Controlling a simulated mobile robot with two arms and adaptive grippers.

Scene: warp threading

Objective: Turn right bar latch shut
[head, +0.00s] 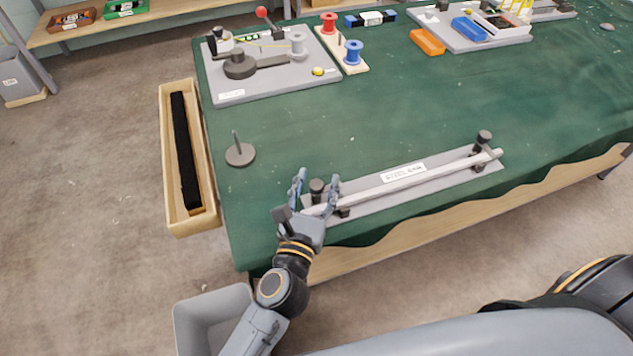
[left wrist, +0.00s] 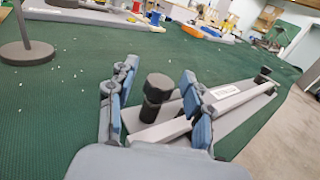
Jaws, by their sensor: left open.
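The grey bar fixture (head: 440,181) lies along the table's front edge with a pale bar (head: 420,176) across it. The right bar latch (head: 483,138), a dark knob on a post, stands near the bar's right end; it shows small in the left wrist view (left wrist: 263,73). I cannot tell whether it is turned shut. A similar left latch (head: 317,187) stands at the bar's left end. My left gripper (head: 315,181) is open, its fingers on either side of the left latch, which shows between them in the left wrist view (left wrist: 158,88). Contact is unclear. My right gripper is out of view.
A dark disc with an upright pin (head: 240,155) stands left of the fixture. A winding device (head: 238,66), red and blue spools (head: 353,52) and a parts tray (head: 480,40) are at the back. A wooden trough (head: 168,150) adjoins the left edge. The middle cloth is clear.

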